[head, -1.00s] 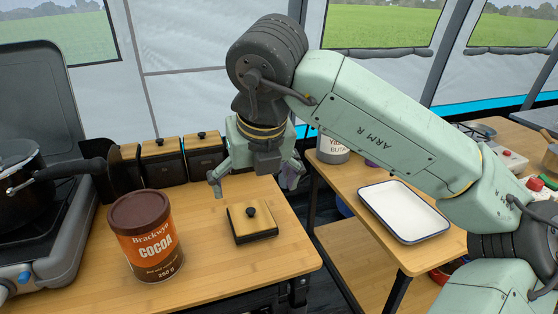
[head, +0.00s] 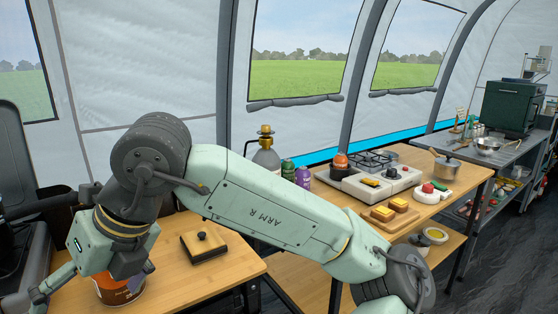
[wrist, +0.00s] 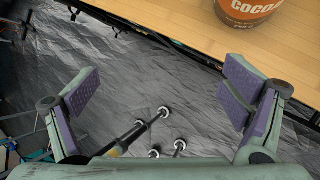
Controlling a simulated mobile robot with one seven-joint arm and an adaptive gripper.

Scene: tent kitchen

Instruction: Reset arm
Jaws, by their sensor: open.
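My gripper (head: 92,280) is at the lower left of the head view, its jaws spread. Below the gap is dark floor. The orange cocoa tin (head: 122,291) stands on the wooden counter and is mostly hidden by my gripper in the head view. The tin's lower part (wrist: 250,8) shows at the top right of the wrist view, apart from the fingers.
A metal shelf with a green oven (head: 508,107) stands at the far right.

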